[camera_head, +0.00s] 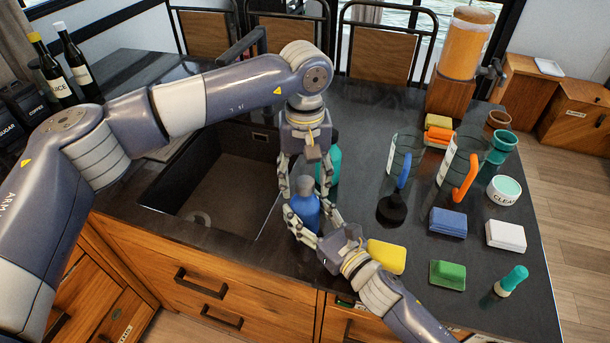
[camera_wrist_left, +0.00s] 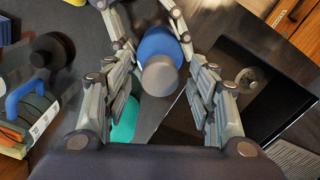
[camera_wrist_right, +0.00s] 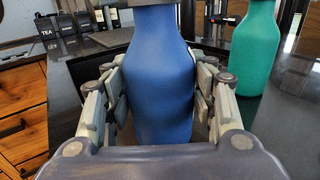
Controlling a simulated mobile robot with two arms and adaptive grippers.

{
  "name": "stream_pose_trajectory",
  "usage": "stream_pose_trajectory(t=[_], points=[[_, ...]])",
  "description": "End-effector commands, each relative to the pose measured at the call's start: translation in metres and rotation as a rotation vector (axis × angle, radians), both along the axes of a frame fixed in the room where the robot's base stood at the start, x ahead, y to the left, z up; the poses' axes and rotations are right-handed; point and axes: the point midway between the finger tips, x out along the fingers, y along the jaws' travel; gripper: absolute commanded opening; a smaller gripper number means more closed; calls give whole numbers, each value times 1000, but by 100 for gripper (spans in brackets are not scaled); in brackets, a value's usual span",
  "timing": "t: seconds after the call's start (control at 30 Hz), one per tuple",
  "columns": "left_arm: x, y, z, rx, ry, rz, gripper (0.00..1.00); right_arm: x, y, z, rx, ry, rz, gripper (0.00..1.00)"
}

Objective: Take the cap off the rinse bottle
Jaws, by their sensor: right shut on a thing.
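A blue bottle (camera_head: 306,213) with a grey cap (camera_head: 305,185) stands upright on the dark counter, right of the sink. My right gripper (camera_head: 304,224) is shut on the body of the blue bottle, with a finger on each side.
A teal bottle (camera_head: 334,160) stands close behind the blue one; it also shows in the right wrist view (camera_wrist_right: 256,50). The sink (camera_head: 225,185) opens to the left.

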Motion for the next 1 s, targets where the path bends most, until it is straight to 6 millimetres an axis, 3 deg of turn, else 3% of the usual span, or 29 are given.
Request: stream_pose_trajectory(t=[0.03,0.17,0.2,0.47,1.0], points=[[0,0,0,0,0,0,38,0,0,0,-1,1,-1,0],[0,0,0,0,0,0,8,0,0,0,-1,1,-1,0],[0,0,0,0,0,0,7,0,0,0,-1,1,-1,0],[0,0,0,0,0,55,6,0,0,-1,-1,1,-1,0],[0,0,1,1,0,892,6,0,0,-1,-1,1,-1,0]])
